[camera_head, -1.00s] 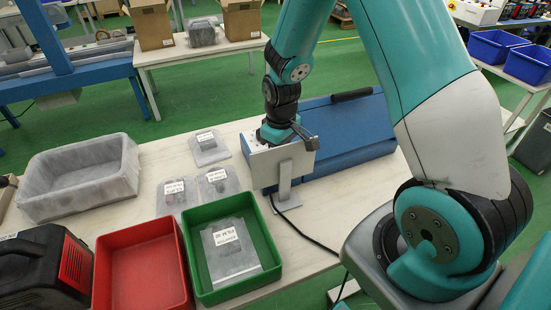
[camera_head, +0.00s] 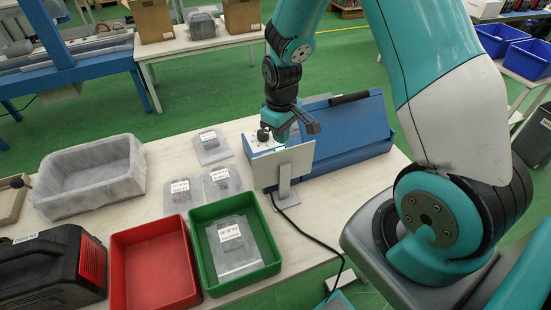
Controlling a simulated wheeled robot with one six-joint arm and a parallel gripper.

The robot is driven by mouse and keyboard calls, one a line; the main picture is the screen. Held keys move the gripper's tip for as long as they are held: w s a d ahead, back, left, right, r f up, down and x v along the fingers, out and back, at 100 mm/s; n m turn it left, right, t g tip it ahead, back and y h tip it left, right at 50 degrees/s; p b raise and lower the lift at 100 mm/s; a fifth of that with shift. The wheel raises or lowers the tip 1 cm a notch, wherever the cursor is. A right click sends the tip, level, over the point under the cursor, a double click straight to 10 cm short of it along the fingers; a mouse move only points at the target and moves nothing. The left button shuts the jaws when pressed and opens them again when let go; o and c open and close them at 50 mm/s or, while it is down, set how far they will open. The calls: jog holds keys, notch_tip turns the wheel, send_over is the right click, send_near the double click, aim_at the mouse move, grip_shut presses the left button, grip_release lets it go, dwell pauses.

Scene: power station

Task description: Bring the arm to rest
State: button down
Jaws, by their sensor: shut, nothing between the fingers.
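My teal arm reaches in from the top and right of the head view. Its end, my gripper (camera_head: 284,132), points down just behind the white panel on a stand (camera_head: 284,166), near the left end of the blue box (camera_head: 346,132). The fingertips are partly hidden by the panel and the dark wrist parts. My gripper is shut and holds nothing. I cannot tell whether it touches the box or the panel.
A green tray (camera_head: 205,212) holds a labelled bag, with a red tray (camera_head: 150,262) beside it. Several labelled bags lie behind. A grey bin (camera_head: 90,178) and a black case (camera_head: 50,265) stand left. A black cable (camera_head: 310,240) runs over the table's front.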

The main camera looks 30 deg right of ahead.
jog(key=s+a+r+y, duration=0.2)
jog(key=s+a+r, duration=0.3)
jog(key=a+r, duration=0.6)
jog(key=s+a+r+n+y, duration=0.1)
jog(key=s+a+r, duration=0.2)
jog(key=s+r, duration=0.2)
jog(key=s+a+r+n+y, duration=0.1)
jog(key=s+a+r+n, duration=0.1)
jog(key=s+r, duration=0.4)
jog(key=s+a, duration=0.1)
jog(key=s, duration=0.4)
jog(key=shift+w+r, duration=0.1)
